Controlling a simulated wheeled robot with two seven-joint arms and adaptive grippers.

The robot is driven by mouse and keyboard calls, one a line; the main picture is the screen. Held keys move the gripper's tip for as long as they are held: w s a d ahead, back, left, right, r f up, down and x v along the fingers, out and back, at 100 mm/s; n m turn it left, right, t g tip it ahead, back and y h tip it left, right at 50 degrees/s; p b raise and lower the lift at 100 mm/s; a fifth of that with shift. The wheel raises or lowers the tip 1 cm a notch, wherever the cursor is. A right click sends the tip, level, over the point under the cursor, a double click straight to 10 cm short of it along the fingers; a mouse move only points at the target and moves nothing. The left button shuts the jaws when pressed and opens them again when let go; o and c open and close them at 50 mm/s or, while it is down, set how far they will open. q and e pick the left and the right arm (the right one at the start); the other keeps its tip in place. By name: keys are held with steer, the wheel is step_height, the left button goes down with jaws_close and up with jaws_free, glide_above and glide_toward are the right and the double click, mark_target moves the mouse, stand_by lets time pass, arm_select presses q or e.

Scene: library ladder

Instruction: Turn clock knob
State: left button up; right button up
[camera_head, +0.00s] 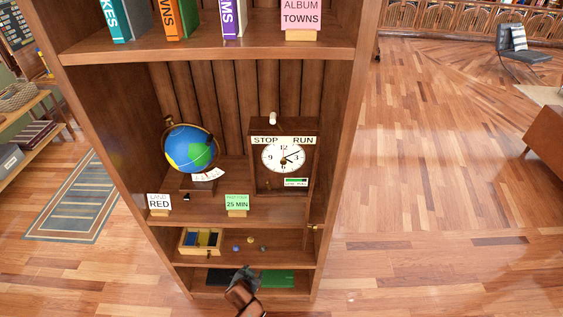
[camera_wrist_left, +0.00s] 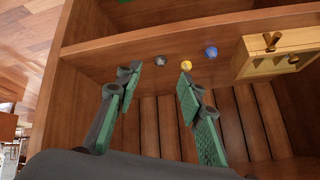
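The clock (camera_head: 284,187) is a dark wooden case with a white dial (camera_head: 283,157). It stands on the middle shelf at the right in the head view. A strip above the dial reads STOP and RUN. A small pale knob (camera_head: 272,118) sticks up at its top. A green card (camera_head: 237,202) reading 25 MIN stands in front, to the left. My left gripper (camera_head: 243,278) is low in front of the bottom shelf, well below the clock. In the left wrist view its green-padded fingers (camera_wrist_left: 158,85) are apart, with nothing between them. My right gripper is not seen.
A globe (camera_head: 190,148) and a LAND RED card (camera_head: 159,202) stand left of the clock. Below are a wooden box (camera_head: 201,251) and small balls, including a yellow ball (camera_wrist_left: 186,65) and blue ball (camera_wrist_left: 211,52). Shelf boards and side panels bound each bay.

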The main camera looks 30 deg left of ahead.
mark_target(283, 163)
arm_select(q)
steer(key=w+a+r+t+y, duration=0.1)
steer(key=w+r, duration=0.3)
steer(key=r, duration=0.4)
steer(key=w+r+n+t+y+p, duration=0.1)
steer(key=w+r, duration=0.3)
steer(key=r, duration=0.5)
steer(key=w+a+r+t, duration=0.1)
steer(key=w+r+t, duration=0.2)
steer(key=r, duration=0.5)
steer(key=shift+w+a+r+n+y+p, duration=0.15)
steer(key=shift+w+n+y, duration=0.05)
steer(key=shift+w, duration=0.25)
steer(key=shift+w+a+r+n+y+p, duration=0.15)
steer(key=shift+w+n+y, duration=0.05)
steer(key=shift+w, duration=0.2)
steer(key=w+d+r+t, duration=0.3)
steer(key=w+r+t, duration=0.35)
steer(key=r, duration=0.65)
steer(key=shift+g, duration=0.85)
steer(key=x, duration=0.7)
steer(key=shift+w+f, duration=0.25)
steer(key=shift+w, duration=0.15)
steer(key=shift+w+a, duration=0.3)
steer(key=shift+w, duration=0.3)
steer(key=shift+c, duration=0.4)
jaws_close()
